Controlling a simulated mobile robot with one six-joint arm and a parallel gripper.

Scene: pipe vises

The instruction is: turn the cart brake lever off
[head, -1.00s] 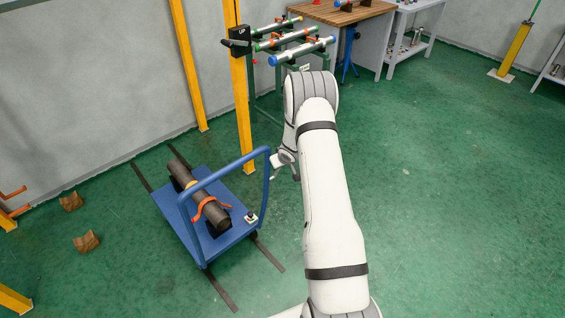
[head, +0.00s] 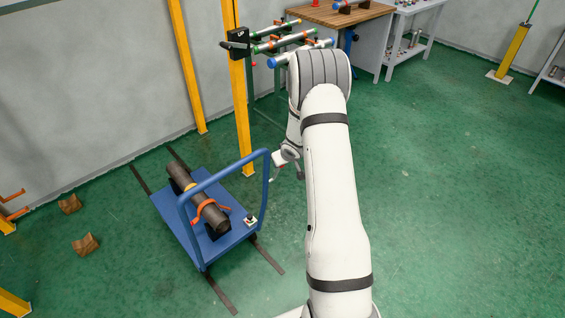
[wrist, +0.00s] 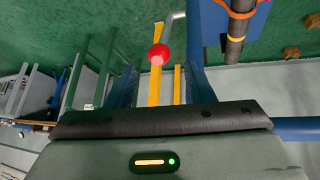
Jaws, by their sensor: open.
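The brake lever is a thin grey rod with a red ball knob (wrist: 158,53), reaching out beside a blue post of the cart handle. My gripper (wrist: 161,78) is open, with one dark finger on each side of the knob's line. The knob appears just past the fingertips, roughly centred between them, with no visible contact. In the head view my gripper (head: 287,168) is just right of the handle post. The blue cart (head: 178,215) stands on the floor.
A dark pipe (head: 212,216) lies strapped on the cart. The blue handle frame (head: 222,172) rises close to my gripper. A yellow post (head: 241,120) stands behind, near a rack of pipes (head: 285,38).

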